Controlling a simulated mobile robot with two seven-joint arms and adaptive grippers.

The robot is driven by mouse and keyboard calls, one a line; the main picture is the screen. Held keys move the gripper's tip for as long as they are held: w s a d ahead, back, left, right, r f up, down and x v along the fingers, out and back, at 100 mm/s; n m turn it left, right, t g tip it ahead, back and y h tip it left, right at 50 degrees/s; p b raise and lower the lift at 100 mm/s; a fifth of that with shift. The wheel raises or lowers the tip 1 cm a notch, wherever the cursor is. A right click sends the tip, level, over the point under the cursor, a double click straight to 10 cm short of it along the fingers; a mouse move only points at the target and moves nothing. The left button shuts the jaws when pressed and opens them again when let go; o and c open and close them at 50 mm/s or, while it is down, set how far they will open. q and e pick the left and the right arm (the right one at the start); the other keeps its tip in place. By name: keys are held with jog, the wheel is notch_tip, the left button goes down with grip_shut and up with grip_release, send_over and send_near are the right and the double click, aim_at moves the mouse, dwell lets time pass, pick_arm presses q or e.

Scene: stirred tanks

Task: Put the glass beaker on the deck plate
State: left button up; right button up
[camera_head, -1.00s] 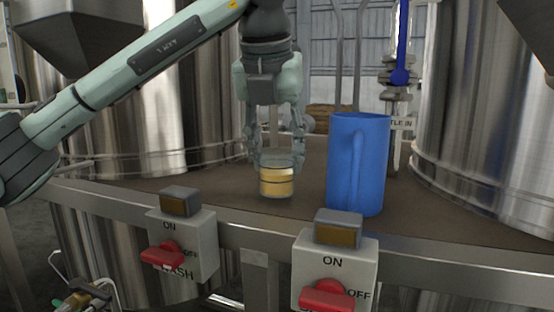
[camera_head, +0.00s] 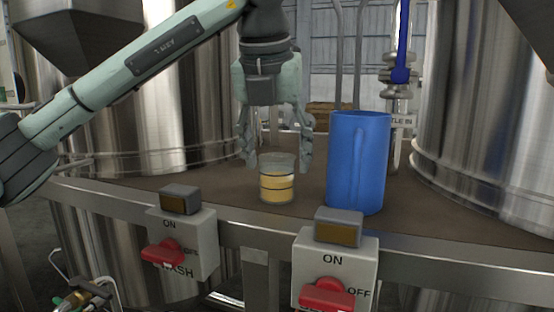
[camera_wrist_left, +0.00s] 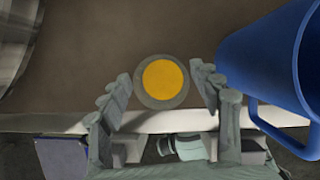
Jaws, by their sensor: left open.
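The glass beaker (camera_head: 277,183) holds a yellow liquid and stands upright on the brown deck plate (camera_head: 232,190), near its front edge. My left gripper (camera_head: 279,166) is open, with its fingers pointing down on either side of the beaker's upper part. In the left wrist view the beaker (camera_wrist_left: 162,82) sits between the spread fingertips (camera_wrist_left: 165,82), with a gap on each side. My right gripper is not in view.
A blue jug (camera_head: 357,165) stands on the deck close to the right of the beaker. Two switch boxes with red knobs (camera_head: 168,252) hang on the front rail. Large steel tanks flank the deck on both sides.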

pick_arm(q)
jog(key=v, duration=1.1)
jog(key=shift+s, duration=0.1)
